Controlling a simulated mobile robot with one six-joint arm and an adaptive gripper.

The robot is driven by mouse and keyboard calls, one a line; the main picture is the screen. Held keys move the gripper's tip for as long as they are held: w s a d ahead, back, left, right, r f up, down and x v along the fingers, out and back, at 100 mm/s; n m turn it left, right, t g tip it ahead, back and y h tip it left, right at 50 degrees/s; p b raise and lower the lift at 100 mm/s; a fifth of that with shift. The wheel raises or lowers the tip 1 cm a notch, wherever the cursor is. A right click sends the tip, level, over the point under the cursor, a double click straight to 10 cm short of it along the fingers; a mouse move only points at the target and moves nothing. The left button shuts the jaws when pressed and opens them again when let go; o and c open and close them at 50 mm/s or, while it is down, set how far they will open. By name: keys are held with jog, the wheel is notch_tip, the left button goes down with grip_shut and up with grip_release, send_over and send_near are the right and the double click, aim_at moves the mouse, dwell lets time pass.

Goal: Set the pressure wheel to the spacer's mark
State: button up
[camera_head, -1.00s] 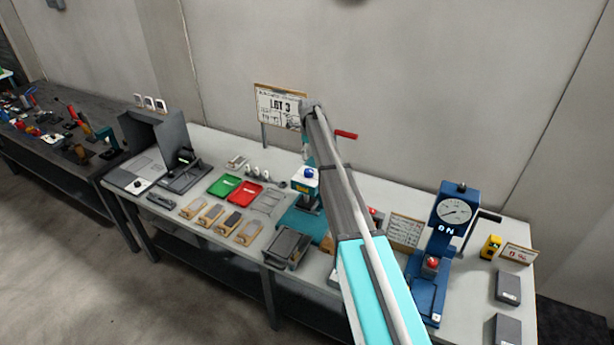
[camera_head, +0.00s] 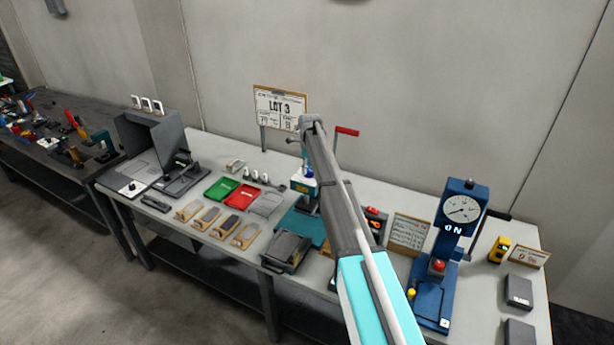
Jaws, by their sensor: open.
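A teal press (camera_head: 304,222) with a white-and-blue head (camera_head: 303,182) and a red-handled lever (camera_head: 346,131) stands mid-bench, partly hidden behind my arm. A blue round part (camera_head: 306,171) on top of its head may be the pressure wheel; I cannot read any mark on it. Several wood-edged plates with grey pads (camera_head: 210,216) lie in a row left of the press. I cannot tell which thing is the spacer. My arm reaches up over the bench from the bottom, and its visible far end is near the LOT 3 board. My gripper does not show.
A blue machine (camera_head: 445,258) with a dial, crank and red button stands right. Green (camera_head: 222,188) and red (camera_head: 244,196) trays lie left of the press. A LOT 3 board (camera_head: 280,106) stands behind. A grey open-hooded station (camera_head: 150,150) is at the left end.

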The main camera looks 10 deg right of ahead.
jog(key=shift+f+b, duration=0.65)
jog(key=shift+f, duration=0.25)
jog(key=c, duration=1.1)
jog(key=shift+a, duration=0.1)
jog(key=shift+c, duration=0.2)
